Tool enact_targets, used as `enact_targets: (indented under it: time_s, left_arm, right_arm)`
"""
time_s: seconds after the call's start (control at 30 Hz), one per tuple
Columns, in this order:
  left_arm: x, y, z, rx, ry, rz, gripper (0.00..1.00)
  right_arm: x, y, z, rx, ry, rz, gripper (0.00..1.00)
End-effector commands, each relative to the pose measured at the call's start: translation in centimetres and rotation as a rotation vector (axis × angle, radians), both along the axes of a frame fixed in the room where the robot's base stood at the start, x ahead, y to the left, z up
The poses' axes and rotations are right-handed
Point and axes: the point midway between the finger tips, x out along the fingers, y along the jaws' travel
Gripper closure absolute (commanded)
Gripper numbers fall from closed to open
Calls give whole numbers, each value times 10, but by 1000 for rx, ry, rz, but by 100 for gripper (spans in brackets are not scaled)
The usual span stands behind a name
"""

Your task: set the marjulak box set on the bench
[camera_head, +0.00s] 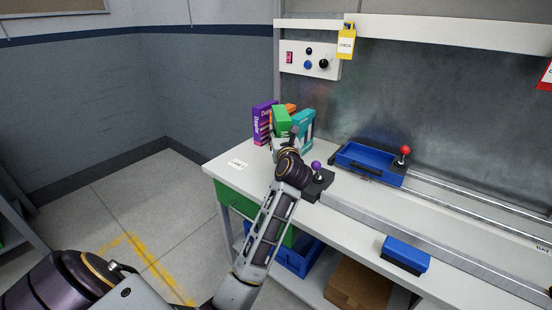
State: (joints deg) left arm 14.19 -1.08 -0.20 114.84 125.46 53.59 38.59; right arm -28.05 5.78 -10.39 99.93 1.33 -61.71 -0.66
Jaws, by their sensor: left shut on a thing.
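The box set is a row of upright colored boxes, purple (262,122), orange, green (282,121) and teal (305,128), at the far left end of the white bench (345,199). I take this to be the marjulak box set; its lettering is too small to read fully. My left gripper (284,141) is shut on the set from the near side, and my own wrist hides much of the fingers and the lower front of the boxes. I cannot tell whether the set's bottom touches the bench top. My right gripper is not in view.
A black base with a purple-knobbed lever (317,174) stands just right of my wrist. A blue tray (365,160) and red-knobbed lever (404,154) lie farther right, beside metal rails. A small white label (237,164) lies on the left bench corner. A blue block (405,252) sits nearer.

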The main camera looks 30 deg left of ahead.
Motion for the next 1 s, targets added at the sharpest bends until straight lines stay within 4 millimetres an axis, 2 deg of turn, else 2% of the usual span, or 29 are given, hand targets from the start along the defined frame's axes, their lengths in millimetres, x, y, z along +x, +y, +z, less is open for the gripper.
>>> enact_targets:
  time_s: [0.1, 0.3, 0.77, 1.0]
  left_arm:
    - [0, 0, -16, 3, 1, 0, 97]
    - [0, 0, -34, 4, 0, -1, 97]
    - [0, 0, -37, 2, -1, 0, 97]
    - [0, 0, -50, 4, 0, 0, 97]
  right_arm:
    - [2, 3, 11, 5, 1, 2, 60]
    - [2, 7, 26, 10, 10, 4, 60]
    - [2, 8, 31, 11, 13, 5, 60]
    - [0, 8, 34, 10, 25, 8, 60]
